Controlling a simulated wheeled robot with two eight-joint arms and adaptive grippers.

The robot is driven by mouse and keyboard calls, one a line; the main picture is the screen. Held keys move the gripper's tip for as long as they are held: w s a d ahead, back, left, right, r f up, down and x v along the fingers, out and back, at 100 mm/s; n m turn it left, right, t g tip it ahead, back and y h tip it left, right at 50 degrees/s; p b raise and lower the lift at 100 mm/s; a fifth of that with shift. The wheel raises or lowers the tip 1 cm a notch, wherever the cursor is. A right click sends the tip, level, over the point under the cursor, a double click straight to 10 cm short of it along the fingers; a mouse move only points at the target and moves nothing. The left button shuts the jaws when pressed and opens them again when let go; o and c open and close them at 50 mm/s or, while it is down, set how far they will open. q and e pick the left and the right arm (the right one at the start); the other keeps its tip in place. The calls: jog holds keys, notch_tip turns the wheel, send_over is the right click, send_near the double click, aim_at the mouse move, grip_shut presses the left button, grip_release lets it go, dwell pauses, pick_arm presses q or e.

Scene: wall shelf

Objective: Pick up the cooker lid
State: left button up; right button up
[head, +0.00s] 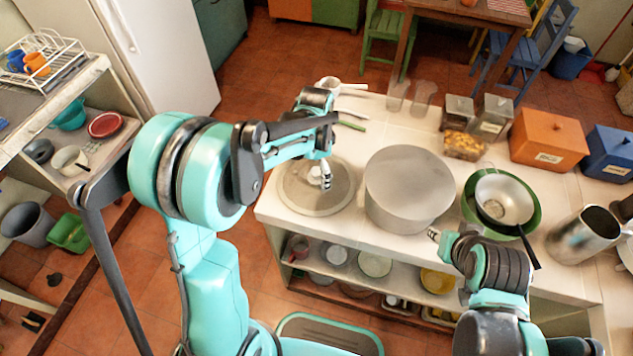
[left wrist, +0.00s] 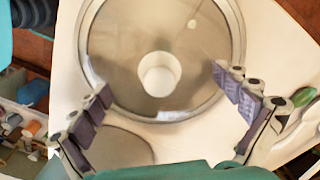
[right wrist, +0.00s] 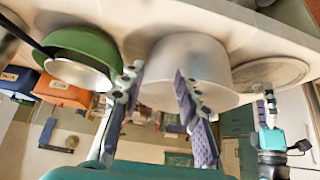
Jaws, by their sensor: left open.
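The cooker lid (head: 296,190) is a round, flat lid with a metal rim, lying on the left end of the white counter. In the left wrist view the lid (left wrist: 122,65) shows a white knob (left wrist: 160,74) at its centre. My left gripper (head: 325,177) is above the lid; in its wrist view the open fingers (left wrist: 163,84) are spread to either side of the knob, with nothing between them. My right gripper (right wrist: 157,78) is open and empty, near the counter's front edge beside the grey pot (head: 405,190).
The pot stands just right of the lid. A green bowl with a metal strainer (head: 503,200) is further right. Glass jars (head: 493,118), an orange box (head: 548,138) and a blue box (head: 610,152) line the back. A small cup and utensils lie behind the lid.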

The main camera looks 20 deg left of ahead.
pick_arm(q)
jog(key=shift+f, duration=0.25)
jog(key=shift+r, duration=0.1)
jog(key=c, duration=1.6)
jog(key=shift+s+d, duration=0.1)
jog(key=shift+s, duration=0.1)
grip_shut()
